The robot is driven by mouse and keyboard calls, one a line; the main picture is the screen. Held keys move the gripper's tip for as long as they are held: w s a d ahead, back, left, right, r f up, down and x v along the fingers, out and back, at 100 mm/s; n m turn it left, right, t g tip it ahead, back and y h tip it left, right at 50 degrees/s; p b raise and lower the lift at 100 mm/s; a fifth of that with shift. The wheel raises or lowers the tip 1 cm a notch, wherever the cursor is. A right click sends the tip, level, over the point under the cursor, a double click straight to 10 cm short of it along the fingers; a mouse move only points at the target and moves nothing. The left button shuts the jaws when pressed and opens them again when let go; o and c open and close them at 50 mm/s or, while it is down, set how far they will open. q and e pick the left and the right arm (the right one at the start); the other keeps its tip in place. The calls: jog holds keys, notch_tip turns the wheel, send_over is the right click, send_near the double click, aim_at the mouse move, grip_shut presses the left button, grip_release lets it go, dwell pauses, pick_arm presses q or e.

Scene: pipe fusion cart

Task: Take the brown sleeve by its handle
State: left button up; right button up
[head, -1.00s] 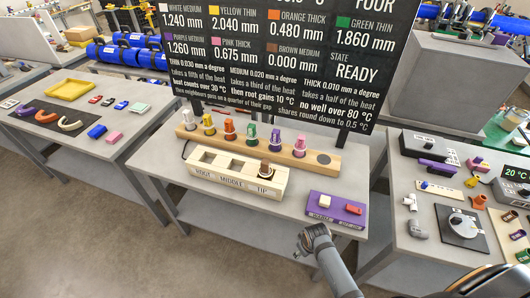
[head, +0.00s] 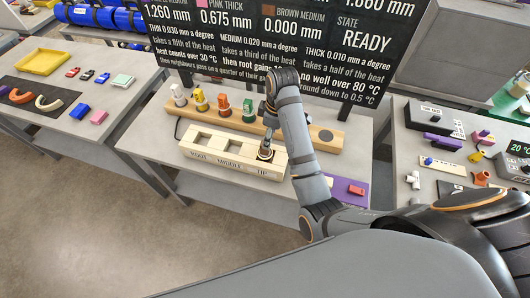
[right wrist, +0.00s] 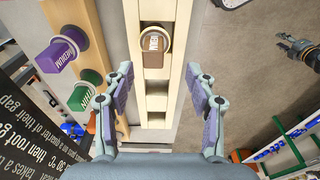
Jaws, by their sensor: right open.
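The brown sleeve (right wrist: 154,45) sits in the TIP socket of the pale wooden block (head: 218,160), its labelled handle facing up in the right wrist view. In the head view it is mostly covered by my right gripper (head: 267,138), which points down over the TIP end. In the right wrist view my right gripper (right wrist: 160,75) is open and empty. Its two fingers lie on either side of the block's line, with the sleeve beyond their tips and not between the pads. A gripper that looks like my left one (right wrist: 298,47) shows small at the right edge; its jaws are unclear.
Behind the block, a wooden rail (head: 323,136) holds white, yellow, orange and green (right wrist: 83,92) sleeves. A purple sleeve (right wrist: 58,54) stands close to the block's far side. A dark sign (head: 300,60) rises behind the rail. A purple tray (head: 352,190) lies right of the block.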

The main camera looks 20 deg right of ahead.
aim_at(265, 151)
jog(key=f+p, duration=0.2)
jog(key=shift+w+a+f, duration=0.2)
jog(key=shift+w+f, duration=0.5)
jog(key=shift+f, duration=0.05)
jog(key=shift+w+a+f+p, duration=0.15)
jog(key=shift+a+f+p, duration=0.05)
jog(key=shift+f+p, duration=0.75)
notch_tip(265, 151, down, 3)
jog(key=shift+w+a+r, duration=0.1)
jog(key=shift+w+a, duration=0.05)
pick_arm(q)
jog(key=r, duration=0.1)
jog(key=w+r, duration=0.1)
jog(key=r, duration=0.1)
jog(key=shift+w+d, duration=0.1)
jog(key=shift+w, duration=0.15)
pick_arm(e)
grip_shut()
